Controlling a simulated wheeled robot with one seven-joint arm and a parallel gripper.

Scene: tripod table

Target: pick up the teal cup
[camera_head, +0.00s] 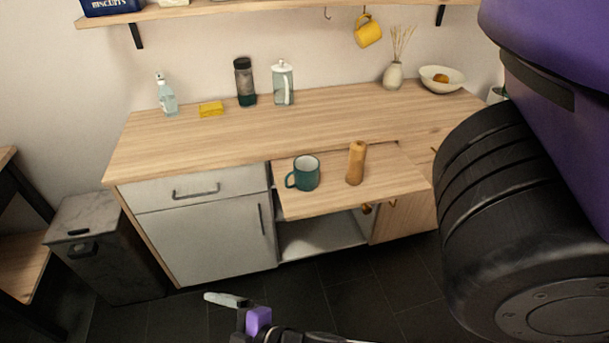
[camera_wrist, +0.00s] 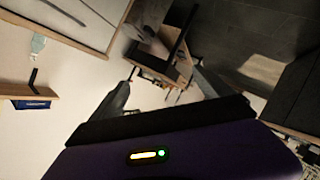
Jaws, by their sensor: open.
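The teal cup (camera_head: 306,174) stands upright on a pulled-out wooden board (camera_head: 320,205) at the front of the counter in the head view. Its handle points left and its pale inside shows. My gripper (camera_wrist: 164,78) is open and empty, with its two fingers spread in the wrist view. In the head view, part of my gripper (camera_head: 228,300) shows low in front of the cabinet, below and left of the cup and well apart from it. I cannot make out the cup in the wrist view.
A wooden mill (camera_head: 356,163) stands close right of the cup on the board. The counter (camera_head: 215,135) behind carries a spray bottle (camera_head: 166,95), a yellow sponge (camera_head: 211,109), a dark tumbler (camera_head: 245,82) and a glass jug (camera_head: 283,84). A bin (camera_head: 100,245) stands left.

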